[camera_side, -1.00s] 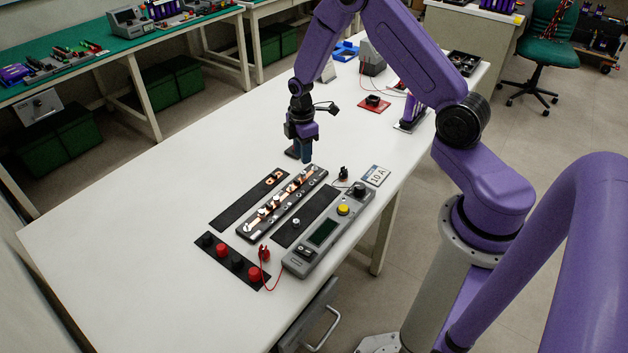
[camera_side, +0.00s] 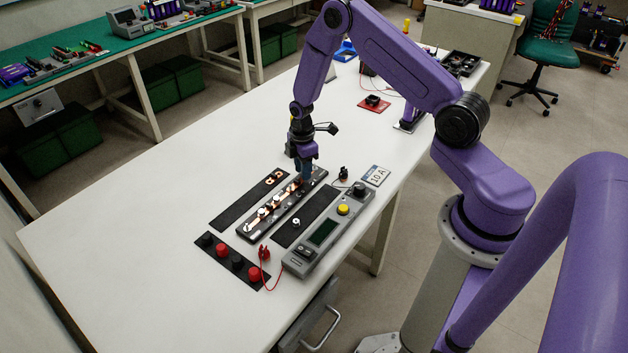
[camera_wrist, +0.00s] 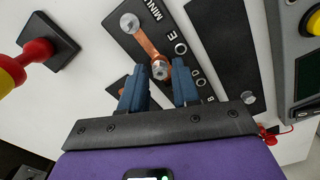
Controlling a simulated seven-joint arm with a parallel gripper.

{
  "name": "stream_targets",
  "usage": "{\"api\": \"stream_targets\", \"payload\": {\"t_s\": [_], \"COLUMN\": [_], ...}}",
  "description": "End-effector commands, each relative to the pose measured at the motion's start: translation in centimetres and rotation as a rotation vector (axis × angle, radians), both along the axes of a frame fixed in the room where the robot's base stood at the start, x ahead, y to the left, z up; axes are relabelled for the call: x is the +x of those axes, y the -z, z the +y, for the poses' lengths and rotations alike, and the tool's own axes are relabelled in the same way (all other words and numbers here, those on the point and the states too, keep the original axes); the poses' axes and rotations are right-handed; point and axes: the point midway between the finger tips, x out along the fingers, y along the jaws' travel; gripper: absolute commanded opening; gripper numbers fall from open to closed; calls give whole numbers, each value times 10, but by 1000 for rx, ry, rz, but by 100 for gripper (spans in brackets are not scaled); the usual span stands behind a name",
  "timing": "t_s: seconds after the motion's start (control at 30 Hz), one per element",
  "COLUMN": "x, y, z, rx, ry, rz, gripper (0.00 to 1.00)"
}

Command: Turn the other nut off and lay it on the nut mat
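My gripper (camera_side: 304,178) is lowered over the far end of the black busbar board (camera_side: 248,234). In the wrist view my gripper (camera_wrist: 159,75) is open, with a silver nut (camera_wrist: 160,70) on a copper busbar (camera_wrist: 148,47) between and just beyond its fingertips. I cannot tell whether the fingers touch it. A second silver fastener (camera_wrist: 129,22) sits at the busbar's other end. The black nut mat (camera_wrist: 225,40) carries one loose nut (camera_wrist: 249,97); in the side view that nut (camera_side: 296,222) lies on the nut mat (camera_side: 318,204). The gripper hides the board's far end there.
A grey meter unit (camera_side: 323,232) stands right of the nut mat. A dark mat (camera_side: 235,212) with copper pieces (camera_side: 273,178) lies left of the board. A strip of red and black caps (camera_side: 232,262) lies in front. A red-and-yellow tool (camera_wrist: 35,52) stands left in the wrist view.

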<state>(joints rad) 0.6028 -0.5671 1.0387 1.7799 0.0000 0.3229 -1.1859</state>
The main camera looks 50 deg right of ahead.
Motion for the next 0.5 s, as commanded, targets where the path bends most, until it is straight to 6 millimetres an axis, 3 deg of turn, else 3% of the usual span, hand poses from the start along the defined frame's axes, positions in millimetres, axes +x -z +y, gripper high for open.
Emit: {"api": "stream_targets", "payload": {"t_s": [0.03,0.07,0.1,0.33,0.5], "x": [0,0,0,0,0], "y": [0,0,0,0,-1], "z": [0,0,0,0,0], "rx": [0,0,0,0,0], "ry": [0,0,0,-16,-171], "rz": [0,0,0,0,0], "gripper": [13,4,0,0,0]}}
